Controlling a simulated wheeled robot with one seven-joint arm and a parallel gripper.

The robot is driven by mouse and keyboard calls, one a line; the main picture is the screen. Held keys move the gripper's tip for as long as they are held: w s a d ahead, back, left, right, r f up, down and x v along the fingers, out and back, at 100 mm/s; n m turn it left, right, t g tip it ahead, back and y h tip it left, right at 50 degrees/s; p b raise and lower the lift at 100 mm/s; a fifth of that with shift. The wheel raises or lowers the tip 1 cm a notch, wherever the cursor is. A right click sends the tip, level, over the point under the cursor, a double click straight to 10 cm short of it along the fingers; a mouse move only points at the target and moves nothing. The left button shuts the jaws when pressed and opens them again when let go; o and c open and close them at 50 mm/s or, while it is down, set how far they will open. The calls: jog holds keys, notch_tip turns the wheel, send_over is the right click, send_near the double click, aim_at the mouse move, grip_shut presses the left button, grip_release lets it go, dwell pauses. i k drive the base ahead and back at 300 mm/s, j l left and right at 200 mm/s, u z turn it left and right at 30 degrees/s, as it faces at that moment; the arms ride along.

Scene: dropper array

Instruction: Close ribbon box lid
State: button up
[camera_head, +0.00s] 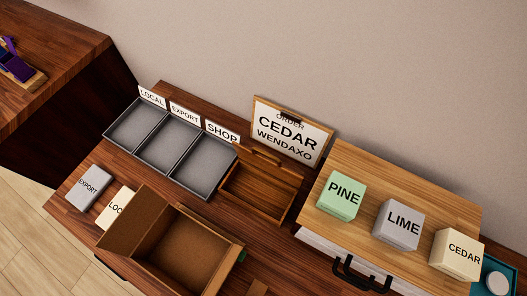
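A large brown box (222,277) stands open at the front of the table. Its tall brown panel, which looks like a raised lid (139,221), stands up at the left side, and the inside looks empty. A small green piece shows at its right edge. A smaller wooden box (254,207) stands behind it, also open, with a raised wooden part (262,162) along its back. No label shows which of the two is the ribbon box. My gripper is not in view.
Grey trays (165,150) labelled LOCAL, EXPORT and SHOP stand at the back left. EXPORT (89,188) and LOCAL (115,204) blocks lie left of the large box. An order board (290,132) stands behind. PINE, LIME and CEDAR blocks sit on a wooden cabinet (405,184) at right.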

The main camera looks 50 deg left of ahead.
aim_at(276, 170)
jog(key=k+l+u, duration=0.3)
jog(key=k+l, duration=0.4)
